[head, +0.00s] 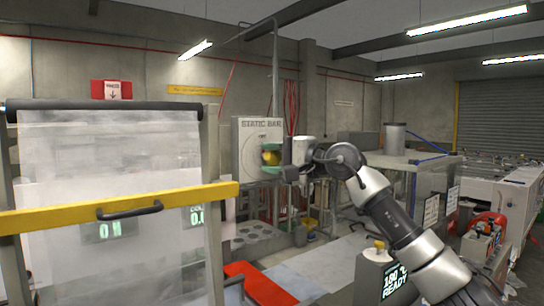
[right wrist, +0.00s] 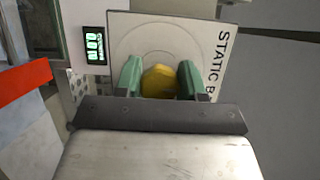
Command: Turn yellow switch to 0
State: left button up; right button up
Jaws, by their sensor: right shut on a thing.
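The yellow switch (head: 271,155) is a round knob on a pale panel (head: 246,130) marked "STATIC BAR" at the middle of the head view. In the right wrist view the yellow switch (right wrist: 158,82) sits between the two green fingers of my right gripper (right wrist: 160,80), which is shut on it. In the head view my right gripper (head: 272,157) reaches the panel from the right. The knob's pointer and most of the panel's position marks are hidden or too small to read. My left gripper does not show.
A yellow bar (head: 120,208) with a dark handle crosses in front of a translucent sheet at the left. A small post (head: 384,276) with a "READY" display stands at the lower right. A table (head: 400,160) and a white machine (head: 490,195) are at the right.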

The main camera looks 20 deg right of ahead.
dwell(0.5)
jog(key=o, duration=0.9)
jog(key=shift+s+d+f+b, duration=0.1)
jog(key=shift+s+d+b, duration=0.15)
jog(key=shift+b, duration=0.05)
jog(key=b+v, duration=0.4)
jog(key=v, duration=0.6)
jog(key=shift+b, duration=0.35)
